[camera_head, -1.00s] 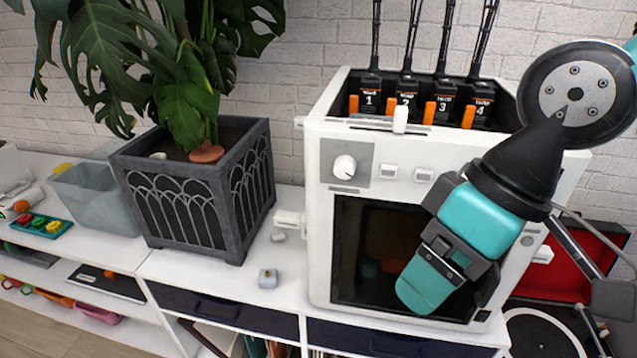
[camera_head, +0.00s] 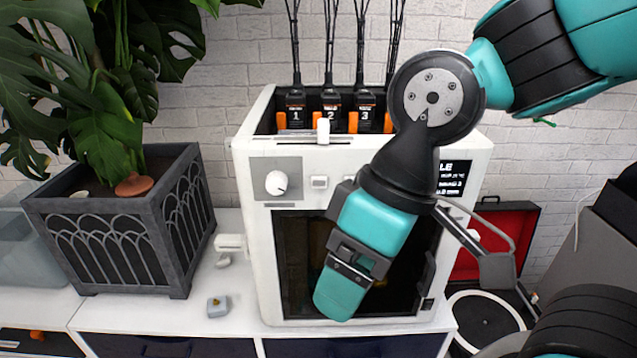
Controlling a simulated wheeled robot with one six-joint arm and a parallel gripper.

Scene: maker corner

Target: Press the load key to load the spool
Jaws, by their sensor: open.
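A white boxy machine (camera_head: 262,255) with a dark front window stands on the white counter. Its upper front panel has a round white knob (camera_head: 276,183) and a small white key (camera_head: 319,182) to the right of it. A second key is largely hidden behind my arm. I cannot read which one is the load key. Black feeder units with orange tabs and number labels (camera_head: 296,115) sit in the open top; no spool is clearly visible. My gripper (camera_head: 340,292) shows from behind, in front of the dark window, apart from the keys in the picture. Its fingertips are hard to make out.
A white slider (camera_head: 323,131) sits on the machine's top front ledge. A lit display (camera_head: 455,177) is partly behind my arm. A large potted plant (camera_head: 110,225) stands left. A small grey block (camera_head: 217,306) lies on the counter. A red-lined case (camera_head: 495,235) is at right.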

